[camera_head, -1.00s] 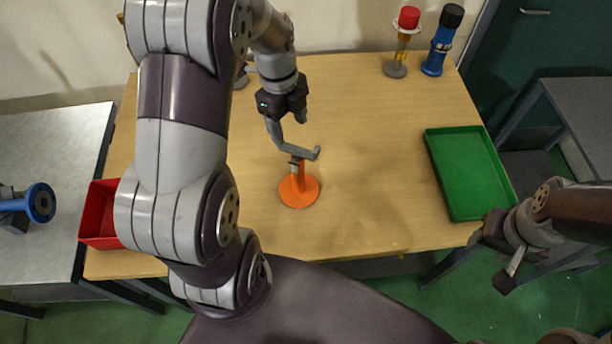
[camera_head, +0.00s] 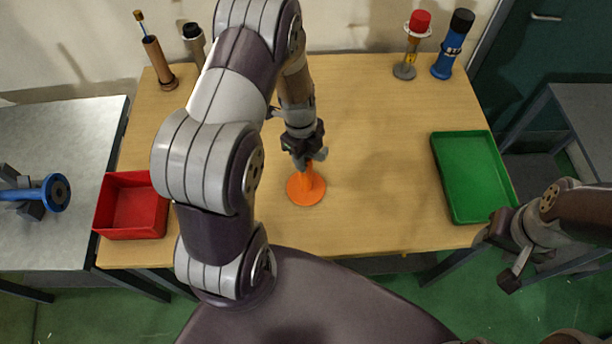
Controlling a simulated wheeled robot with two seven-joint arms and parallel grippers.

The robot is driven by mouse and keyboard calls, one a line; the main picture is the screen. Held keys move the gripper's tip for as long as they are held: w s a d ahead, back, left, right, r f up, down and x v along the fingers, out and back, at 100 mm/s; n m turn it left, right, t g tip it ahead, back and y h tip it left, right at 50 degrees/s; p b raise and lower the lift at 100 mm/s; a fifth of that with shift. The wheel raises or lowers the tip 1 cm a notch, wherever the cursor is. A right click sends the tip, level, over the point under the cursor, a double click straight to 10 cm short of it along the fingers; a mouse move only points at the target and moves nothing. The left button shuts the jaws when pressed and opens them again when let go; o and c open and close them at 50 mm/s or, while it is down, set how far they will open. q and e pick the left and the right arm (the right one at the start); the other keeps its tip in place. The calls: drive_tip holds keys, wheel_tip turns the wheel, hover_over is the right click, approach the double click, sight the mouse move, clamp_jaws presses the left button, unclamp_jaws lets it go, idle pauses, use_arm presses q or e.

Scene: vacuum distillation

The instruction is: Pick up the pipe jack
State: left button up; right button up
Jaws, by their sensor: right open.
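The orange pipe jack (camera_head: 306,189) stands upright on the wooden table, with a round flat base and a narrow post. My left gripper (camera_head: 309,160) is right at the top of the post and hides its upper end. I cannot tell from this view whether its fingers are open or shut, or whether they touch the post. My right gripper (camera_head: 511,272) is open and empty, off the table's right front edge.
A red bin (camera_head: 134,226) sits at the table's left front, and a green tray (camera_head: 471,178) at the right. A red-topped stand (camera_head: 412,48) and a blue cylinder (camera_head: 449,51) stand at the back right. A brown tube (camera_head: 158,62) stands at the back left. The table's middle right is clear.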

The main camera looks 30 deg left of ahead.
use_arm(q)
clamp_jaws()
drive_tip(key=shift+w+r, duration=0.1)
idle(1.0)
